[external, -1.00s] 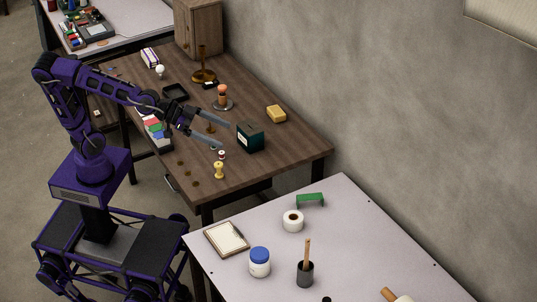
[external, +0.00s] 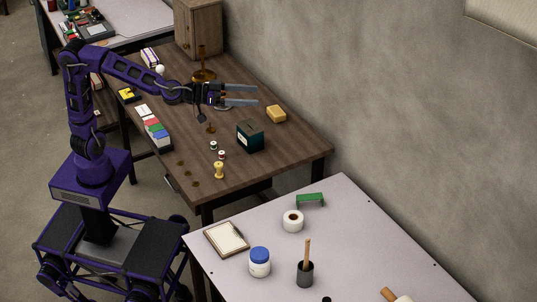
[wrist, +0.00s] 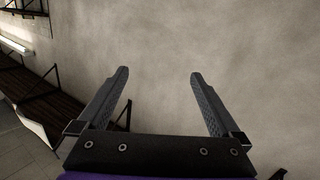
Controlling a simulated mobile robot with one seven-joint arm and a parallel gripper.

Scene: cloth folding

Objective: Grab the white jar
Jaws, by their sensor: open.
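A white jar (external: 260,268) with a blue lid stands upright on the pale table at the front of the external view. My gripper (external: 257,96) is open and empty, held above the brown wooden table, well behind and above the jar. In the wrist view my gripper (wrist: 158,72) shows two grey fingers spread apart with only the wall beyond them. The jar does not show in the wrist view.
On the pale table (external: 375,235), a clipboard (external: 227,238), a tape roll (external: 293,221), a dark cup with a stick (external: 305,272) and a green bracket (external: 310,199) stand around the jar. The brown table (external: 255,182) holds a dark green box (external: 250,137) and several small items.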

